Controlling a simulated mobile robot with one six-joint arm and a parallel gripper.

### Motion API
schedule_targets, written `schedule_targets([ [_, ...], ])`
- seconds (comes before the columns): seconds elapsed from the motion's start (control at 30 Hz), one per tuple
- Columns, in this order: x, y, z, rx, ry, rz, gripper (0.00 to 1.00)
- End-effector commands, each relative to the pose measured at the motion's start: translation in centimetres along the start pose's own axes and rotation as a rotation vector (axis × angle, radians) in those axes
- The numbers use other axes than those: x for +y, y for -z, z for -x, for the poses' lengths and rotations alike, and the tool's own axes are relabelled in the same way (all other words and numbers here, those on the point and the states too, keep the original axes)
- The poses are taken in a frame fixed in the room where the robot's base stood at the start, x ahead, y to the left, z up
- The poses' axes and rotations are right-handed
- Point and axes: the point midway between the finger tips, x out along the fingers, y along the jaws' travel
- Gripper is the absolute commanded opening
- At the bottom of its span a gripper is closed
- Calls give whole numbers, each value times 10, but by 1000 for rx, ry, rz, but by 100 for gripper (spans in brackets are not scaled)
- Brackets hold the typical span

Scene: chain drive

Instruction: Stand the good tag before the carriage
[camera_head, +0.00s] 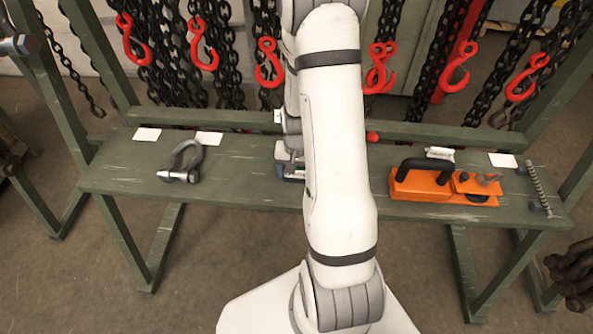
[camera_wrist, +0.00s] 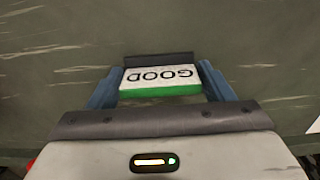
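The good tag (camera_wrist: 160,78) is a small white plate with a green edge. It reads GOOD upside down in the wrist view. My gripper (camera_wrist: 161,82) has blue fingers on both sides of the tag, with no clear gap, so it looks shut on it. In the head view my gripper (camera_head: 290,170) is low over the bench's middle, partly hidden by my arm, and the tag is not visible there. An orange body with a black handle (camera_head: 437,188), perhaps the carriage, sits on the bench at right. I cannot tell for certain which thing is the carriage.
The green bench (camera_head: 245,180) also bears a grey shackle (camera_head: 184,162), white cards (camera_head: 147,134) (camera_head: 208,138) (camera_head: 503,160), a small white piece (camera_head: 440,152) behind the orange body and a threaded rod (camera_head: 538,188). Chains with red hooks (camera_head: 203,50) hang behind.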

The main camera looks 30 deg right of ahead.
Motion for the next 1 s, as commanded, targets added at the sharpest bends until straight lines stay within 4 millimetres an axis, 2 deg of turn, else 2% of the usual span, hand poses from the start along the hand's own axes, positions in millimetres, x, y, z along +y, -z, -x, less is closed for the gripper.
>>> schedule_targets([
  [0.03, 0, 0, 0, 0, 0, 0, 78],
  [0.17, 0, 0, 0, 0, 0, -1, 89],
  [0.4, 0, 0, 1, 0, 0, -1, 90],
  [0.57, 0, 1, 10, 2, 1, -1, 90],
  [1.0, 1, 1, 93, 5, 1, -2, 90],
])
